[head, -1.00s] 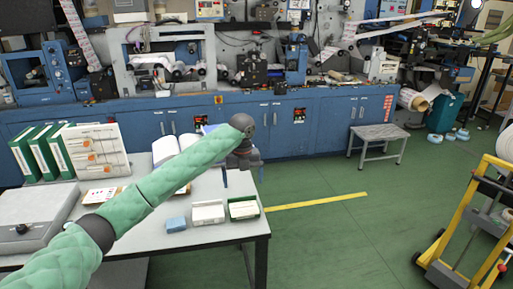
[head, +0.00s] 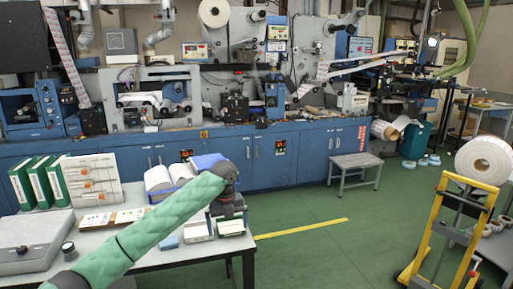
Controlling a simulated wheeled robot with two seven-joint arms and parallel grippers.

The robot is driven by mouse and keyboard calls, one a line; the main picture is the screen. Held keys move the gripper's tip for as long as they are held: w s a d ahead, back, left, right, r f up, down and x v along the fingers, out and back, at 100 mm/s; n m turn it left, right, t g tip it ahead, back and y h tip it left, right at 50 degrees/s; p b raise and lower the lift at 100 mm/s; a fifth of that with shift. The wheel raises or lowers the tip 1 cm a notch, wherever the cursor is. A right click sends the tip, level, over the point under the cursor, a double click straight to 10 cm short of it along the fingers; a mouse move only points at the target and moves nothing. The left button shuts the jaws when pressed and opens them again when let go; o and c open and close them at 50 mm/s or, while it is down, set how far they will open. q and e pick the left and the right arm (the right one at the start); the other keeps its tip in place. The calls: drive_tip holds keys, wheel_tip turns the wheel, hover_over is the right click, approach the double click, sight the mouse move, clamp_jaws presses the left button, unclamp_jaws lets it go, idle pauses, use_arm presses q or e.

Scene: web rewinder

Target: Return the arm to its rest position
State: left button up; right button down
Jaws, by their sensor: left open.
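My left arm (head: 160,227), in a green quilted sleeve, reaches in from the lower left over the table. It ends in a dark grey wrist and my left gripper (head: 229,214). The gripper is open, points downward and holds nothing that I can see. In the picture it is just above and partly in front of two small open boxes, one white (head: 198,230) and one green and white (head: 231,228), near the table's right edge. Whether it touches them I cannot tell. My right gripper is not in view.
The grey table (head: 160,259) holds green binders (head: 38,186), a grey scale-like device (head: 30,243), a blue block (head: 168,242) and a blue bin (head: 206,163). Behind stand blue machine cabinets (head: 232,160). A grey stool (head: 355,165) and yellow trolley (head: 432,225) are right; green floor between is open.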

use_arm(q)
drive_tip(key=s+d+f+n+h, duration=0.15)
drive_tip(key=s+f+n, duration=0.4)
drive_tip(key=f, duration=0.65)
drive_tip(key=s+d+f+n+t+h, duration=0.1)
drive_tip(key=s+d+f+n, duration=0.1)
drive_tip(key=s+f+n, duration=0.65)
drive_tip(key=s+d+f+n+h, duration=0.1)
drive_tip(key=s+f, duration=0.4)
drive_tip(key=f, duration=1)
drive_tip(key=s+a+f+n+y, duration=0.1)
drive_tip(key=s+a+f+n, duration=0.2)
drive_tip(key=s, duration=0.8)
drive_tip(key=s+a+f+n+y, duration=0.1)
drive_tip(key=s+a+f+n, duration=0.3)
drive_tip(key=s+f+n, duration=0.3)
drive_tip(key=s+a+f+n+y, duration=0.1)
drive_tip(key=s+a+f+n, duration=0.3)
drive_tip(key=s+f, duration=0.5)
drive_tip(key=s+n, duration=0.1)
drive_tip(key=s, duration=0.6)
drive_tip(key=shift+s+a+f, duration=0.15)
drive_tip(key=shift+a, duration=0.1)
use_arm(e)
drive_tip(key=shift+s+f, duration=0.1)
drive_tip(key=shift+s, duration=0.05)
